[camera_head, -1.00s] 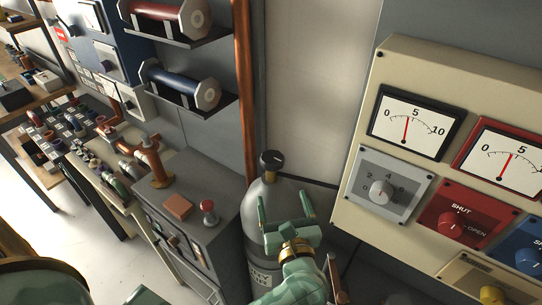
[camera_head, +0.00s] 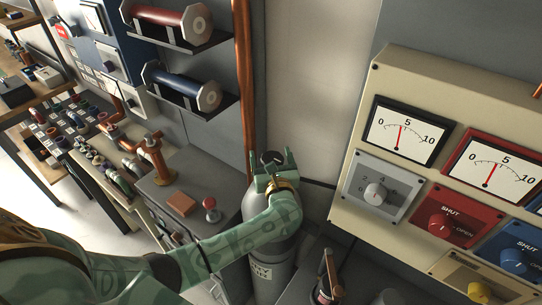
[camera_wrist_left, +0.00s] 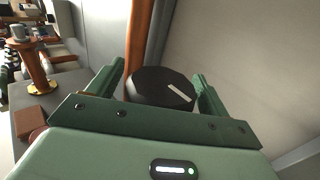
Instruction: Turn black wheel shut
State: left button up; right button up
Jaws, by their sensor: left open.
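The black wheel (camera_head: 271,157) is a round knob with a white pointer line on its top. It sits on top of the grey gas cylinder (camera_head: 272,254), which stands upright by the wall. My left gripper (camera_head: 271,160) is at the wheel, and its green fingers are on either side of it. In the left wrist view the wheel (camera_wrist_left: 153,84) lies between the two spread fingers (camera_wrist_left: 161,88). The white line there points to the lower right. I cannot tell whether either finger touches the wheel. My right gripper is not in view.
A copper pipe (camera_head: 245,85) runs up the wall behind the cylinder. A grey cabinet (camera_head: 205,215) with a red-knobbed lever (camera_head: 210,202) stands left. A cream panel (camera_head: 350,190) with gauges and knobs is at the right. A small upright handle (camera_head: 328,272) is in front.

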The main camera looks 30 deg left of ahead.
pick_arm(q)
jog(key=c, duration=1)
